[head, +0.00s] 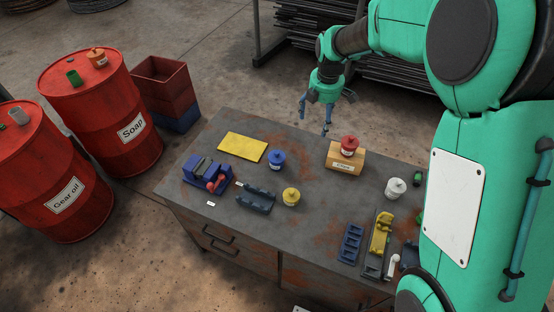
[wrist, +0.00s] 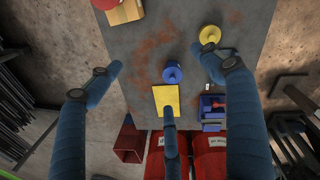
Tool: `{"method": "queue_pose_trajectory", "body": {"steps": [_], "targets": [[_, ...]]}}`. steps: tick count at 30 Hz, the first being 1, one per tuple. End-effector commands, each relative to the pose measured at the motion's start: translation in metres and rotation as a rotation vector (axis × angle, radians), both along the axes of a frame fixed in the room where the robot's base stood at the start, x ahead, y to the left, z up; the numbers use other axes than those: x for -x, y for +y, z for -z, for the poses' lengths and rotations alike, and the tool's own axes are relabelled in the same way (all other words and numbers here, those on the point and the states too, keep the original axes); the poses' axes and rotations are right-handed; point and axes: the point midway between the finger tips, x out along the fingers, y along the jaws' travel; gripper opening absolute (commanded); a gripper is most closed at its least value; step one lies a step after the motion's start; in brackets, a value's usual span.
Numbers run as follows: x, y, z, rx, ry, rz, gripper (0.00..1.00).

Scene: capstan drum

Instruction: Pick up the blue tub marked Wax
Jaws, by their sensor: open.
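The blue tub (head: 277,161) stands upright on the grey workbench (head: 230,190), just right of a yellow mat. It has a lid with a knob and a pale label too small to read. In the wrist view the blue tub (wrist: 173,75) is seen from above, between the spread fingers and apart from them. My gripper (head: 316,115) is open and empty, high above the bench's far side, behind and right of the tub. Its blue fingers also frame the wrist view (wrist: 160,76).
Near the tub are a yellow mat (head: 243,147), a blue vise (head: 206,172), a yellow tub (head: 291,197) and a dark tray (head: 256,200). A white tub (head: 395,188) is further right. Red drums (head: 105,105) stand left of the bench.

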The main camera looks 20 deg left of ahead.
Motion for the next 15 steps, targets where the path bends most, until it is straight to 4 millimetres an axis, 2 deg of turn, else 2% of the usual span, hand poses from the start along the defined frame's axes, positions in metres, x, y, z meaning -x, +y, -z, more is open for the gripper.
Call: {"method": "queue_pose_trajectory", "body": {"steps": [1,7,15], "targets": [[-0.002,0.013,0.012,0.009,0.009,-0.046,0.80],[-0.008,0.057,0.057,0.037,0.029,-0.237,0.80],[-0.006,0.114,0.125,0.070,0.058,-0.493,0.80]]}}
